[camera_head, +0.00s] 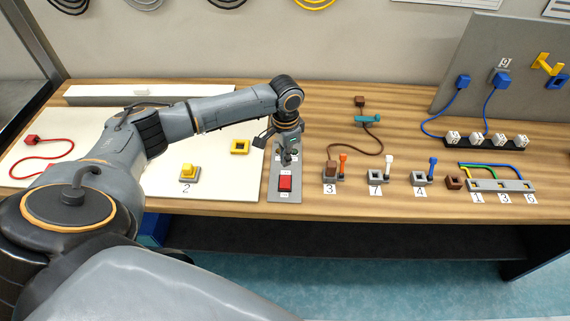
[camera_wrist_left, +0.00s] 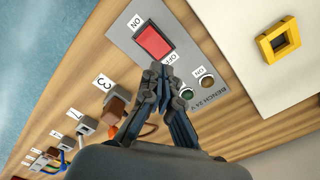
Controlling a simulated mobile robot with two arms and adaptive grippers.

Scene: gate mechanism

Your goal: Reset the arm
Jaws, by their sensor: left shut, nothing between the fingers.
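My left arm reaches in from the left in the head view, and its gripper (camera_head: 286,155) points down over the grey switch panel (camera_head: 285,192). In the left wrist view the gripper (camera_wrist_left: 160,68) is shut and empty, its tips just beside the red rocker switch (camera_wrist_left: 154,40) near the OFF label. I cannot tell whether the tips touch the panel. The red switch also shows in the head view (camera_head: 285,183), below the gripper. A dark round button and a green one sit on the panel beside the fingers. My right gripper is not in view.
A yellow block (camera_head: 188,171) and a yellow square frame (camera_head: 240,146) are on the white board (camera_head: 215,185) to the left. Right of the panel are sockets with a brown plug (camera_head: 331,167), coloured levers and blue cables (camera_head: 435,121). A grey upright panel (camera_head: 510,75) stands back right.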

